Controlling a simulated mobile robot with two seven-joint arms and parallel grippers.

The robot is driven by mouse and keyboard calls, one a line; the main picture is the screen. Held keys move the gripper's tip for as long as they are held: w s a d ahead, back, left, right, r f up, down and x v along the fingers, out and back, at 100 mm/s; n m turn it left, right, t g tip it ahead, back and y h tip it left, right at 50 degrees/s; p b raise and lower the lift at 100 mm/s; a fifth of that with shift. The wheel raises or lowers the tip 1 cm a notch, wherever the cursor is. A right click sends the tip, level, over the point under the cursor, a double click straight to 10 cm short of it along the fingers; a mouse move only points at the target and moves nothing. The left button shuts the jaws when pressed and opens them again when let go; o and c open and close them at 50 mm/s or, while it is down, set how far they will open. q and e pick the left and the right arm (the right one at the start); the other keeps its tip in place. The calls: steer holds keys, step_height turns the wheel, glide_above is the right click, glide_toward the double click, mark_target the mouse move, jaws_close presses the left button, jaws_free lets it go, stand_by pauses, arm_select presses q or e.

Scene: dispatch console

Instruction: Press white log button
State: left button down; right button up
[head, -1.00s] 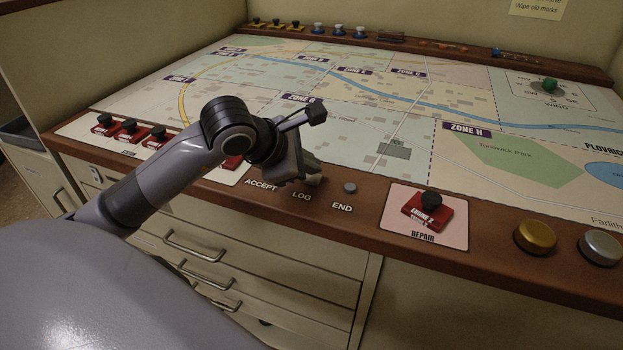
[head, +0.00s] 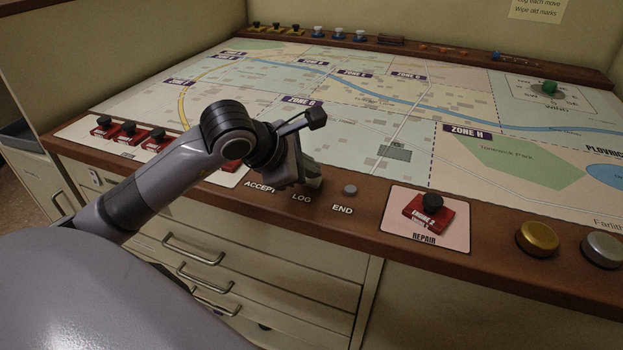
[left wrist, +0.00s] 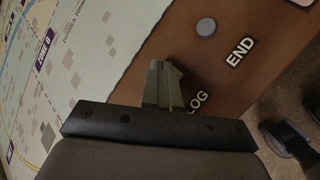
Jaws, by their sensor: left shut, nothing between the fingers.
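The LOG label (head: 301,198) is on the brown front rail of the console, and it shows partly in the left wrist view (left wrist: 196,101) beside my fingers. I cannot make out the white log button; my left gripper covers the spot above the label. My left gripper (head: 314,184) is shut and empty, its fingertips pointing down at that spot. In the left wrist view the closed fingertips (left wrist: 163,72) are over or on the rail next to the LOG label. I cannot tell whether they touch the button.
The grey END button (head: 350,190) is just right of my gripper. A red engine block with a black knob (head: 431,207) stands on the REPAIR card. Gold (head: 537,238) and silver (head: 602,249) buttons are farther right. The map (head: 350,110) lies behind the rail.

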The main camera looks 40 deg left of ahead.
arm_select(q)
steer(key=shift+f, duration=0.2)
steer(key=shift+r, duration=0.1)
steer(key=shift+r+p, duration=0.3)
steer(key=shift+r, duration=0.45)
steer(key=shift+r+p, duration=1.65)
steer(key=shift+r, duration=0.9)
steer(key=shift+f, duration=0.1)
